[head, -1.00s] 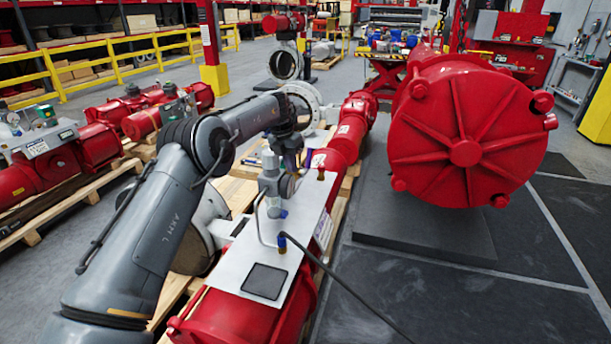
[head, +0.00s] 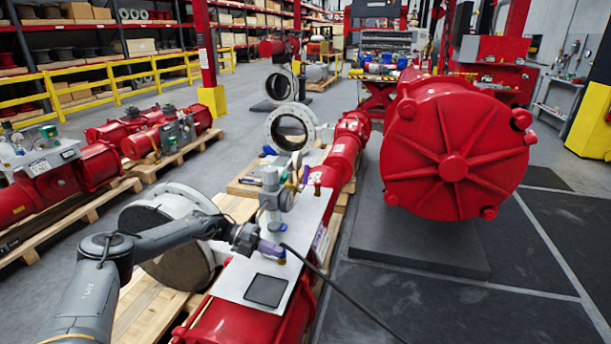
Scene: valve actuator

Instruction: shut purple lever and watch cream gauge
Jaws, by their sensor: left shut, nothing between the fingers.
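A silver plate (head: 238,285) on the red actuator carries a grey valve block (head: 270,190). A small round gauge (head: 286,199) sits on the block's right side; its face is too small to read. A small bluish-purple piece (head: 306,174) stands just behind the block and may be the purple lever; its position is unclear. My right gripper is not in view.
A black hose (head: 345,292) runs from the fitting toward the lower right. A dark square pad (head: 265,290) lies on the plate's front. A large red cylinder (head: 455,150) stands to the right. A grey flanged ring (head: 170,240) is on the left. Open floor lies at right.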

